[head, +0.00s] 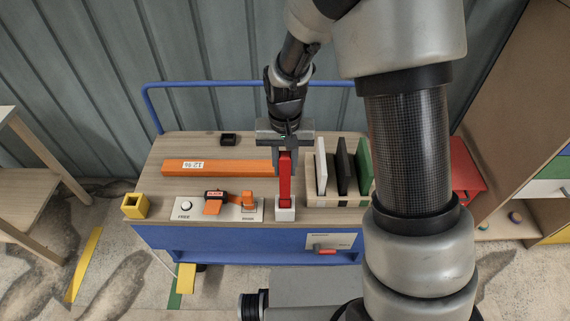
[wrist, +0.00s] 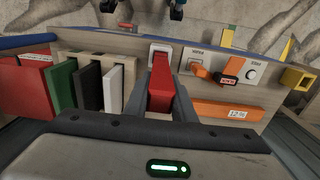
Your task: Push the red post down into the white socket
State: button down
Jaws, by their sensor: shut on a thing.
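The red post (head: 285,182) stands about upright over the white socket (head: 285,214) near the front edge of the bench. Its lower end meets the socket's top in the head view; how deep it sits inside, I cannot tell. My gripper (head: 285,154) is shut on the post's upper part, with the wrist above it. In the wrist view the red post (wrist: 161,85) lies between my two fingers (wrist: 162,100). The white socket (wrist: 159,50) shows just beyond the post, its opening partly hidden by the post.
Left of the post are an orange bar (head: 225,167), a panel with an orange latch (head: 214,203) and a yellow block (head: 135,205). A rack of white, black and green plates (head: 344,165) stands close on the right. A blue rail (head: 200,84) runs behind.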

jog(key=shift+f+b, duration=1.4)
jog(key=shift+f, duration=0.65)
jog(key=c, duration=1.4)
grip_release()
notch_tip(320, 180, up, 17)
jog(key=p, duration=0.3)
jog(key=shift+r, duration=0.2)
